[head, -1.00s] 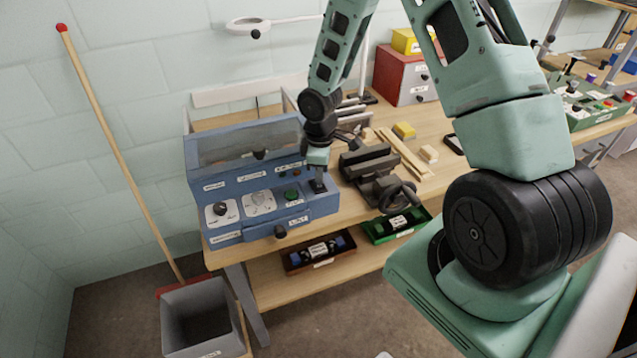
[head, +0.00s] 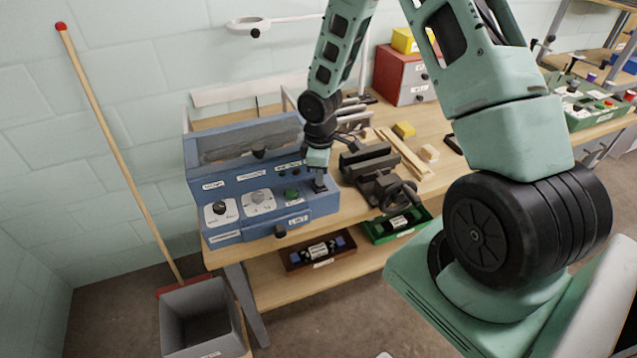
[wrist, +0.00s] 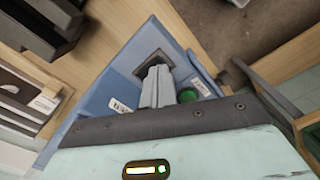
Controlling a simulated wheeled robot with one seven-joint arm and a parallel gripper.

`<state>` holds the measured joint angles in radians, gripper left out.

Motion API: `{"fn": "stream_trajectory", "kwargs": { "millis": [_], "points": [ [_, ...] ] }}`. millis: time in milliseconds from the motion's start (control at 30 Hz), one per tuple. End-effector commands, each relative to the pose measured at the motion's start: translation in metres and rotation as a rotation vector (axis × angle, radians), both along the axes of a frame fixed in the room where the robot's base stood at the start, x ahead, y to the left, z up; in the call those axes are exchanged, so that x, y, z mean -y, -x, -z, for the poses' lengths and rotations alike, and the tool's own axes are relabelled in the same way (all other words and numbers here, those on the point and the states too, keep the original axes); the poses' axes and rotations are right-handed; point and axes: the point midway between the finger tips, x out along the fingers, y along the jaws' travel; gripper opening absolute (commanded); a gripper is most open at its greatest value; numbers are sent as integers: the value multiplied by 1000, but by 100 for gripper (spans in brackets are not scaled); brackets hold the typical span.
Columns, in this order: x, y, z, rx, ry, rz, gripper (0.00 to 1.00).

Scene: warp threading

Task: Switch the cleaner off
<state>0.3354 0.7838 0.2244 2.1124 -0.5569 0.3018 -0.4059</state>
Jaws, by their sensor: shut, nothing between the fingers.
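The cleaner (head: 262,216) is a blue machine at the left end of the bench, with a grey window in its sloping lid. Its front panel carries a black knob (head: 219,208), a pale dial (head: 258,202) and a green button (head: 292,194). My gripper (head: 319,187) is shut and empty, pointing down at the panel's right end. In the wrist view its fingers (wrist: 154,88) reach a dark square switch plate (wrist: 152,62), with the green button (wrist: 187,95) beside them. The fingers hide part of the plate, so contact and the switch's position cannot be told.
A dark vise (head: 378,175) stands close right of the cleaner. Wood strips (head: 403,153) and a yellow block (head: 403,130) lie behind it. Brown (head: 318,253) and green (head: 397,224) trays sit below the bench top. A grey bin (head: 203,318) stands on the floor.

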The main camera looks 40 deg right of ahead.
Motion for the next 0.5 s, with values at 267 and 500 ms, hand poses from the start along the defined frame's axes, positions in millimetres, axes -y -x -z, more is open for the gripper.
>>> {"fn": "stream_trajectory", "kwargs": {
  "millis": [267, 500],
  "points": [
    [0, 0, 5, 0, 0, 0, 0],
    [0, 0, 8, 0, 0, 0, 0]
  ]
}}
